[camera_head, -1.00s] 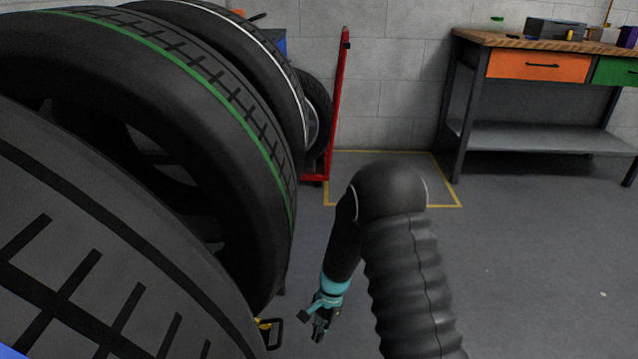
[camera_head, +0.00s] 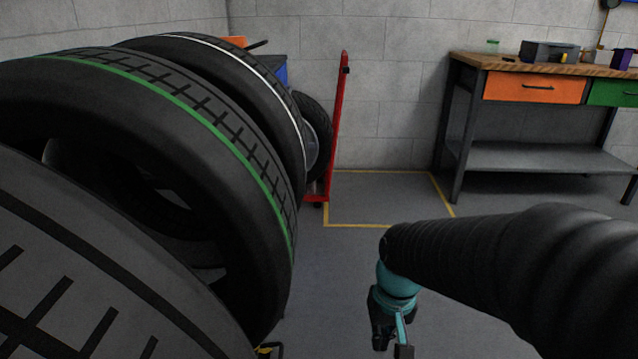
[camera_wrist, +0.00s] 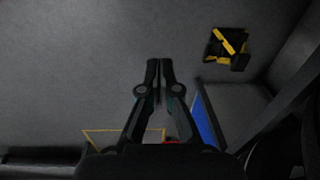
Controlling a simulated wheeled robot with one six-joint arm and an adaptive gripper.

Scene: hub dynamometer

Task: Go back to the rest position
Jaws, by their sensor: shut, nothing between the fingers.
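My gripper (camera_wrist: 160,70) shows in the middle of the wrist view, its two dark fingers close together, with only grey floor beyond the tips. It is shut and empty. In the head view my gripper (camera_head: 392,345) hangs low at the bottom, right of the tyres and well above nothing but floor. My arm reaches in from the right edge, with a teal section just above the gripper.
Large tyres (camera_head: 240,150) fill the left side. A red hand truck (camera_head: 338,130) stands behind them. A workbench (camera_head: 545,160) with orange and green drawers is at the right back. A yellow-and-black object (camera_wrist: 228,47) lies at upper right. Floor inside the yellow outline (camera_head: 375,170) is clear.

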